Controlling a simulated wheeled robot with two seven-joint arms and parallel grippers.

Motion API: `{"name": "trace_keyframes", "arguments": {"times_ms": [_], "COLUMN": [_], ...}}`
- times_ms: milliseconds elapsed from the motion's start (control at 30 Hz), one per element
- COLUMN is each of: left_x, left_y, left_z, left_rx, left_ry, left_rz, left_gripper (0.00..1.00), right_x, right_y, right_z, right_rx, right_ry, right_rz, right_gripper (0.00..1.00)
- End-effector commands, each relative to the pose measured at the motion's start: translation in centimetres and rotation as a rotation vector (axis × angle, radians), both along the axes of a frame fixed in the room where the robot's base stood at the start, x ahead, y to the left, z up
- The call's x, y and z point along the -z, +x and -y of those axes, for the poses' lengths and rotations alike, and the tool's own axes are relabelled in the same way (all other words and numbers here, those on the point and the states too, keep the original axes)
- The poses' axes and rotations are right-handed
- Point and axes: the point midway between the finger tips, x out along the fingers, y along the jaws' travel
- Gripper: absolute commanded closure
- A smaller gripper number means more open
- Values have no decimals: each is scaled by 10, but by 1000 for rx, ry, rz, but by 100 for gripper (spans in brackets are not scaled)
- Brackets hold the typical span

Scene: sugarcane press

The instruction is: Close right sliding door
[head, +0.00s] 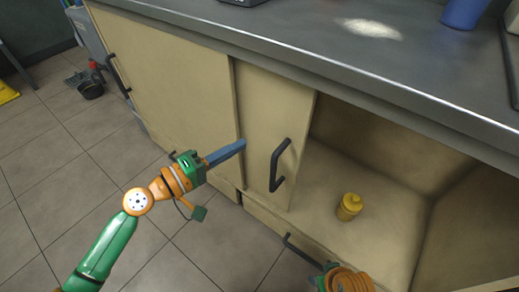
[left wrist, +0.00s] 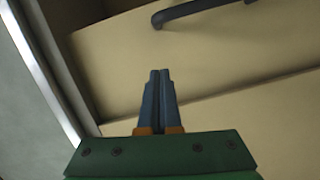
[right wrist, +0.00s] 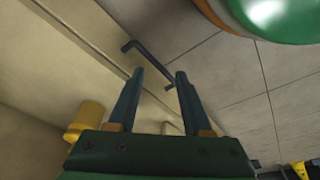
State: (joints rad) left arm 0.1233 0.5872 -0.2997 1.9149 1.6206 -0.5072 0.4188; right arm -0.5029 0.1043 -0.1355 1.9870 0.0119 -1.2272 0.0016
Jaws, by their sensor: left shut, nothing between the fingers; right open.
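The right sliding door (head: 262,112) is a beige panel with a dark bar handle (head: 281,165). It stands beside the left door panel (head: 180,85), and the cabinet opening to its right is uncovered. My left gripper (head: 242,145) is shut and empty, its blue fingers in front of the door, left of the handle. In the left wrist view its fingertips (left wrist: 161,72) point at the beige panel, with the handle (left wrist: 200,10) above; contact cannot be told. My right gripper (right wrist: 158,74) is open and empty, near a drawer handle (right wrist: 140,48). Its fingers are not clear in the head view.
A yellow bottle (head: 349,207) stands inside the open cabinet and also shows in the right wrist view (right wrist: 86,118). The grey countertop (head: 300,40) overhangs the doors. A drawer with a dark handle (head: 302,250) lies below. Tiled floor (head: 70,150) at the left is mostly free.

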Motion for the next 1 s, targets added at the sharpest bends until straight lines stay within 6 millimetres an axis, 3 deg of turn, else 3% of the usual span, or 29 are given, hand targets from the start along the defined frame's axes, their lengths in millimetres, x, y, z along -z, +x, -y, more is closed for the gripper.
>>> {"name": "trace_keyframes", "arguments": {"times_ms": [133, 400, 1000], "left_x": [-1, 8, 10], "left_y": [21, 0, -4], "left_z": [25, 54, 59], "left_rx": [1, 2, 0], "left_ry": [-2, 1, 1], "left_rz": [4, -1, 0], "left_gripper": [100, 100, 100], "right_x": [6, 32, 38], "right_y": [-1, -11, -13], "right_z": [0, 3, 3], "right_rx": [-1, -3, -3], "right_ry": [-1, -7, -8], "right_rz": [-5, -24, -26], "right_gripper": [50, 50, 50]}}
